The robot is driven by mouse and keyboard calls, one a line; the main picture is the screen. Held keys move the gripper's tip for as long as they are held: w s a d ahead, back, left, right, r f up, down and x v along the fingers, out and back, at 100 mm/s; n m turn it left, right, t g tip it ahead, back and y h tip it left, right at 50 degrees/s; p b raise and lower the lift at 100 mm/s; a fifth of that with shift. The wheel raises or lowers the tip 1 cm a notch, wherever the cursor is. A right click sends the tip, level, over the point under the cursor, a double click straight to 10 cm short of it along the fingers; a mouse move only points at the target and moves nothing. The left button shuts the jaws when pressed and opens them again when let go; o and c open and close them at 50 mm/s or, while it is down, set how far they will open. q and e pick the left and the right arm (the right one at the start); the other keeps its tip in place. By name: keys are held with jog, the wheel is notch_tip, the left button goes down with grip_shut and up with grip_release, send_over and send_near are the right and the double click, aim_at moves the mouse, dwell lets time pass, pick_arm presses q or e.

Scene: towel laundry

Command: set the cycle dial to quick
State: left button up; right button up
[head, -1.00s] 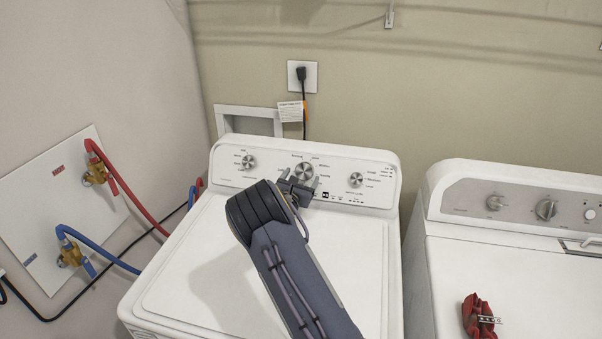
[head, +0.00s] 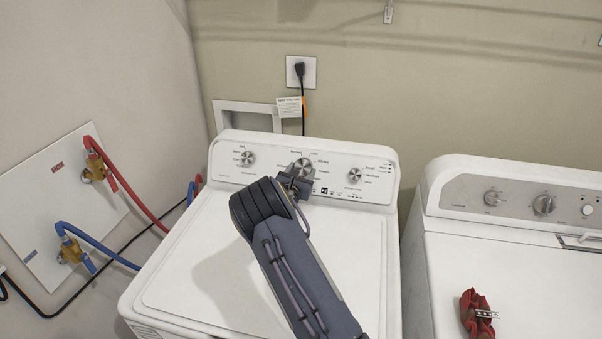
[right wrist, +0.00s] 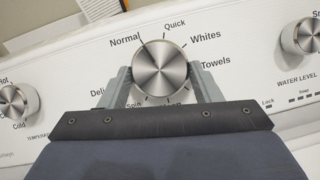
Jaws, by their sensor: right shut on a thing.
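The cycle dial (head: 303,167) is the round silver middle knob on the white washer's (head: 368,250) back panel. In the right wrist view the dial (right wrist: 160,66) faces me, ringed by labels such as Normal, Quick, Whites, Towels and Spin. Quick is at its upper right. I cannot tell where the dial points. My right gripper (head: 296,182) is at the panel; in the right wrist view the gripper (right wrist: 160,82) has one grey finger on each side of the dial's lower half, shut on it. My left gripper is out of view.
A temperature knob (head: 248,158) and a water level knob (head: 354,175) flank the dial. A second machine (head: 520,270) stands to the right with a red cloth (head: 476,314) on top. Red and blue hoses (head: 95,250) are at the left wall.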

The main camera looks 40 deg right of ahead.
jog(key=shift+f+m+b, duration=0.2)
jog(key=shift+m+b, duration=0.3)
jog(key=shift+b, duration=0.1)
jog(key=m+g+b, duration=0.1)
jog(key=m+b, duration=0.1)
jog(key=m+g+b, duration=0.1)
jog(key=shift+w+a+m+h+b, duration=0.15)
jog(key=shift+m+h+b, duration=0.15)
jog(key=shift+m+b, duration=0.1)
jog(key=m+g+b, duration=0.1)
jog(key=m, duration=0.1)
jog(key=shift+w+r+m+b, duration=0.1)
jog(key=shift+r+m+b, duration=0.05)
jog(key=shift+m+b, duration=0.25)
jog(key=shift+r+m+g+b, duration=0.15)
jog(key=shift+m+g+b, duration=0.35)
jog(key=shift+m+g, duration=0.45)
jog(key=shift+m, duration=0.25)
jog(key=o, duration=1)
